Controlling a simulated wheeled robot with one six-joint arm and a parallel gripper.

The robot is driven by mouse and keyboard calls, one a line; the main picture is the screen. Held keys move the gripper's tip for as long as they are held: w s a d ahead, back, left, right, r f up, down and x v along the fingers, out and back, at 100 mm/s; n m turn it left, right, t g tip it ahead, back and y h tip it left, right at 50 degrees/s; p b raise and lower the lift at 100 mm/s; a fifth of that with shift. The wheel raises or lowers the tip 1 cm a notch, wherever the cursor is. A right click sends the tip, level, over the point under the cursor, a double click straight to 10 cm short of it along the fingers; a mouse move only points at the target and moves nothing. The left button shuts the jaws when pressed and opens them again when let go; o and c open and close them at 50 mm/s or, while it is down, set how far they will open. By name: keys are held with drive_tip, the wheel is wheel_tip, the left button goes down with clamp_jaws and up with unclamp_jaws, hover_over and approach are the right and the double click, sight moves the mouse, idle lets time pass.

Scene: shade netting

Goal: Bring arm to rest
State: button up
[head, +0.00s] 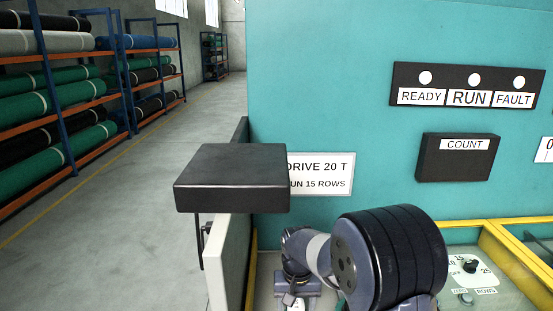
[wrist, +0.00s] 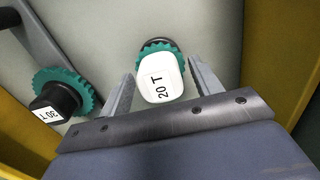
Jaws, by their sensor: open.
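In the wrist view my gripper (wrist: 160,68) is open, with one finger on each side of a green toothed gear (wrist: 147,48) that has a white cap marked 20 T (wrist: 163,82). I cannot tell whether the fingers touch the cap. In the head view my arm (head: 318,255) is folded low in front of the teal machine, and my gripper is hidden there.
A second green gear marked 30 T (wrist: 66,92) lies left of the fingers. The teal machine (head: 330,90) carries a lamp panel (head: 468,87), a COUNT box (head: 457,157) and a DRIVE 20 T sign (head: 325,172). A knob panel (head: 475,272) stands at right. The aisle (head: 150,200) is clear.

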wheel_tip(320, 180, up, 10)
drive_tip(key=p, duration=0.6)
